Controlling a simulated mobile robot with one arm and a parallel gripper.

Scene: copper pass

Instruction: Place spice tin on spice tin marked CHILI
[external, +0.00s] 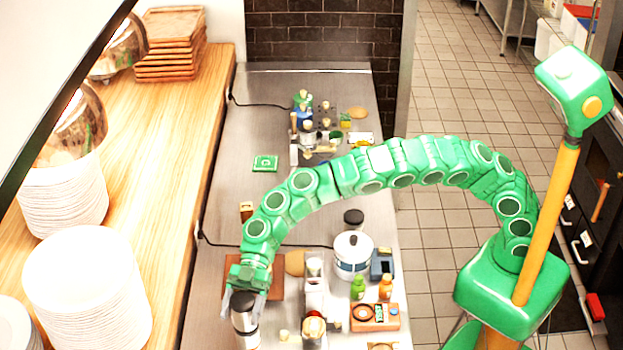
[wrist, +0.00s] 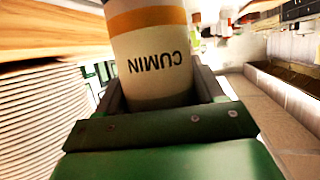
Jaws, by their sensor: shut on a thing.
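A spice tin marked CUMIN (wrist: 155,65), pale with an orange band, is between the jaws of my gripper (wrist: 160,95); its lettering appears upside down in the wrist view. In the external view my gripper (external: 243,299) is at the front left of the steel counter, shut on this dark-topped tin (external: 243,312). A silvery cylinder (external: 247,338) shows just below it in the picture; I cannot tell whether they touch or whether it is a separate tin. No CHILI label can be read in either view.
A brown board (external: 272,281) lies behind my gripper. To its right stand a grey-white device (external: 315,292), a white pot (external: 353,250), small green (external: 358,288) and orange bottles (external: 385,288), and an orange scale (external: 374,318). Plate stacks (external: 88,290) fill the wooden shelf at left. The counter's middle is mostly clear.

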